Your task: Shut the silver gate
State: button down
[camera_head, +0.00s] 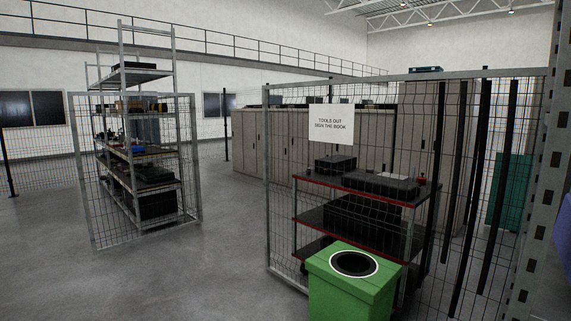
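A silver-framed mesh gate leaf (82,190) stands upright at the left, in front of a tall shelf rack. A second silver-framed mesh panel (267,180) stands at the right, with a white sign (331,123) reading "TOOLS OUT SIGN THE BOOK". A wide gap of open floor lies between the two. I cannot tell for sure which of them is the gate, and no latch or handle can be made out. My gripper is not in view.
A green bin (350,295) with a round black opening stands at the front, before the right panel. Behind that panel are a red-edged cart (345,235) and beige cabinets (248,145). A metal post (540,200) rises at far right. The grey floor (225,250) between the panels is clear.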

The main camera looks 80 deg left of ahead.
aim_at(70, 94)
jog(key=u, duration=2.2)
jog(key=j+u, duration=0.1)
jog(key=u, duration=0.35)
jog(key=i+u, duration=0.1)
jog(key=u, duration=0.4)
jog(key=j+u, duration=0.1)
jog(key=u, duration=0.35)
jog(key=i+u, duration=0.1)
jog(key=u, duration=0.35)
jog(key=i+j, duration=0.2)
jog(key=i, duration=3)
jog(key=i+j, duration=0.2)
jog(key=i, duration=3)
jog(key=i+j, duration=0.2)
jog(key=i, duration=3)
jog(key=i+z, duration=0.1)
jog(key=z, duration=0.3)
jog(key=j+z, duration=0.1)
jog(key=z, duration=0.3)
jog(key=i+j+z, duration=0.1)
jog(key=z, duration=0.35)
jog(key=i+j+z, duration=0.1)
jog(key=z, duration=0.3)
